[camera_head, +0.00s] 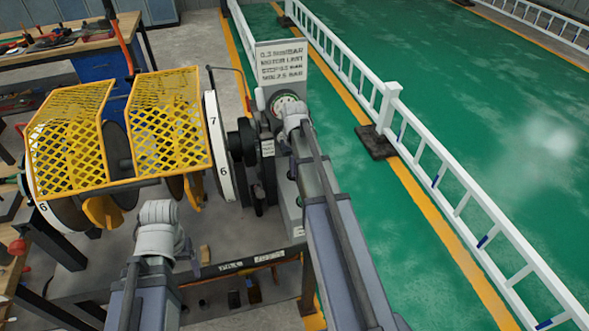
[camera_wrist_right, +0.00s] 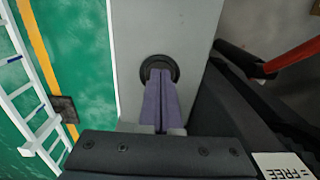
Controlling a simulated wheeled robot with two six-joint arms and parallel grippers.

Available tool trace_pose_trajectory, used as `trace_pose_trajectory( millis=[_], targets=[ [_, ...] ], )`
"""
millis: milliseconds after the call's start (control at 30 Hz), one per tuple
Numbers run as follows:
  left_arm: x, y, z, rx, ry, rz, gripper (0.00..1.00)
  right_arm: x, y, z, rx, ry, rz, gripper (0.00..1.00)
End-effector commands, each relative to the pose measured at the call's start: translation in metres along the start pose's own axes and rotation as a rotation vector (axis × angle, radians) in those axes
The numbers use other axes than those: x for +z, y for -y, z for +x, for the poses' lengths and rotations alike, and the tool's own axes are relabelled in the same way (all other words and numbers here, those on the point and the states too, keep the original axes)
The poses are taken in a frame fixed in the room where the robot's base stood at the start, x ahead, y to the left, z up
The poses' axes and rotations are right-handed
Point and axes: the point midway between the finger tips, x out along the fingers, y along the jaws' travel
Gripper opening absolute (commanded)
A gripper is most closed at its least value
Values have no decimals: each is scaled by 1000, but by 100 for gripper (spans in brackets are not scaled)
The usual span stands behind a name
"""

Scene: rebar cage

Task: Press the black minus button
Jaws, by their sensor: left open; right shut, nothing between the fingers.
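A round black button (camera_wrist_right: 160,66) in a dark ring sits on a pale grey panel (camera_wrist_right: 140,25) in the right wrist view. I see no minus mark on it. My right gripper (camera_wrist_right: 161,77) is shut and empty, its purple fingertips overlapping the lower part of the button. I cannot tell whether they touch or press it. In the head view my right arm reaches the grey machine post and hides the button and fingertips. My left gripper (camera_head: 188,262) shows only in part beside the left wrist, low and away from the post; its fingertips are not clear.
The machine's yellow mesh guards (camera_head: 168,122) and numbered white wheel (camera_head: 217,145) stand left of the post. A sign (camera_head: 282,62) and a round gauge (camera_head: 285,98) are on the post. A white railing (camera_head: 455,195) runs along the right; a red handle (camera_wrist_right: 292,56) is near my right wrist.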

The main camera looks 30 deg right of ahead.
Motion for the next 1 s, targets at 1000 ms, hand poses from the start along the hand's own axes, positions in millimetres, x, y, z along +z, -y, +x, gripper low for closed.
trace_pose_trajectory(
  millis=[1000],
  targets=[
    [8,12,-131,1,0,-1,76,0,6,-132,0,0,-2,0]
  ],
)
